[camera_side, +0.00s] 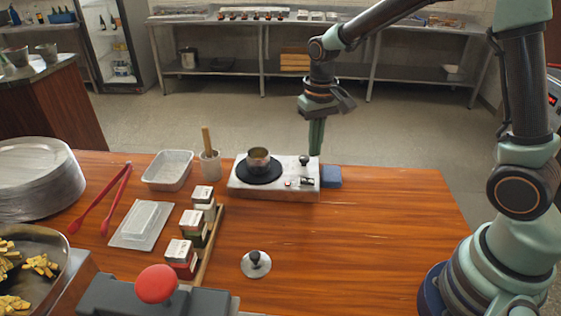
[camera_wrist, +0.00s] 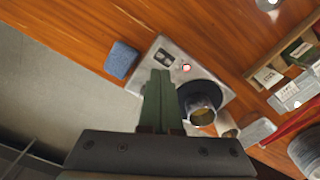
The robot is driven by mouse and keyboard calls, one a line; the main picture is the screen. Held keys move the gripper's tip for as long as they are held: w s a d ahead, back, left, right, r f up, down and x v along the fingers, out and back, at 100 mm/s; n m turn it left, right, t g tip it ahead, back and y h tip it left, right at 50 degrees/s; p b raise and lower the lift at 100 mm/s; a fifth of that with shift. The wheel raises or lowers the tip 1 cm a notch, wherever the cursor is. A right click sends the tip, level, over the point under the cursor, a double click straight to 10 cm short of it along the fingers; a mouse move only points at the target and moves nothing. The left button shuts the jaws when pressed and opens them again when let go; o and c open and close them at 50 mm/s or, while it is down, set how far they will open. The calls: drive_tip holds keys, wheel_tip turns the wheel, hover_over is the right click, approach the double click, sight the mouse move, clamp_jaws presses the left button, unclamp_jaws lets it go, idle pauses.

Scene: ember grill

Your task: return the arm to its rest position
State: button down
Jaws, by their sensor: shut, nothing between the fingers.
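My gripper (camera_side: 316,137) hangs from my arm with its green fingers pointing down, above the far right end of a small steel hot plate (camera_side: 249,191). The fingers are together and hold nothing. In the wrist view my gripper (camera_wrist: 160,78) covers part of the hot plate (camera_wrist: 160,48). A small metal pot (camera_side: 258,160) stands on the black burner; it also shows in the wrist view (camera_wrist: 201,112). A blue sponge (camera_side: 331,177) lies beside the right end of the hot plate, and shows at upper left in the wrist view (camera_wrist: 121,60).
A lid (camera_side: 256,264) lies on the wooden counter (camera_side: 370,240). Spice boxes (camera_side: 181,257), a metal tray (camera_side: 168,170), a cup (camera_side: 210,164) with a wooden handle, red tongs (camera_side: 100,200) and stacked plates (camera_side: 38,180) stand left. The counter's right part is clear.

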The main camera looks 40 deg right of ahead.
drive_tip(key=s+r+n+t, duration=0.3)
drive_tip(key=s+r+t, duration=0.2)
drive_tip(key=s+r, duration=0.7)
drive_tip(key=shift+s, duration=0.3)
idle(0.5)
